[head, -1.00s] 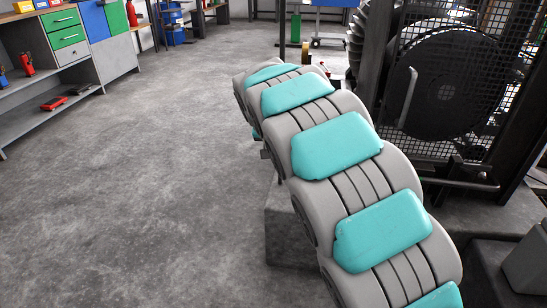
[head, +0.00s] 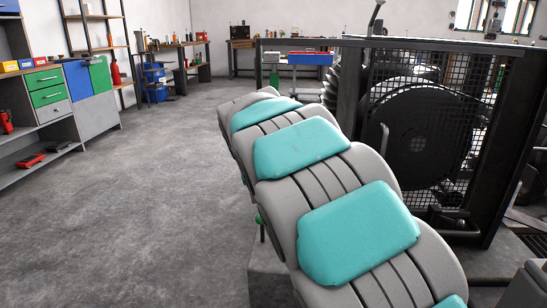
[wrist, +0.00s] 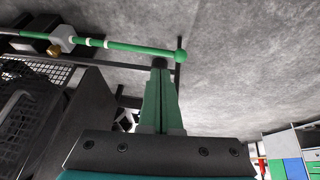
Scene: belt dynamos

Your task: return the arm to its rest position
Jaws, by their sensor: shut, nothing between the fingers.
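My arm (head: 348,232), grey with teal pads, stretches forward from the lower right of the head view, and its far end hides my gripper there. In the wrist view my gripper (wrist: 160,68) shows green fingers pressed together with nothing between them. A green rod (wrist: 125,46) with a ball end lies just beyond the fingertips; I cannot tell whether they touch. A small green part (head: 259,220) shows beside my arm in the head view.
A caged machine with a large dark wheel (head: 418,138) stands close on the right of my arm. A grey cabinet with green and blue fronts (head: 92,98) stands at the left. Workbenches line the back. The concrete floor (head: 130,220) at left is clear.

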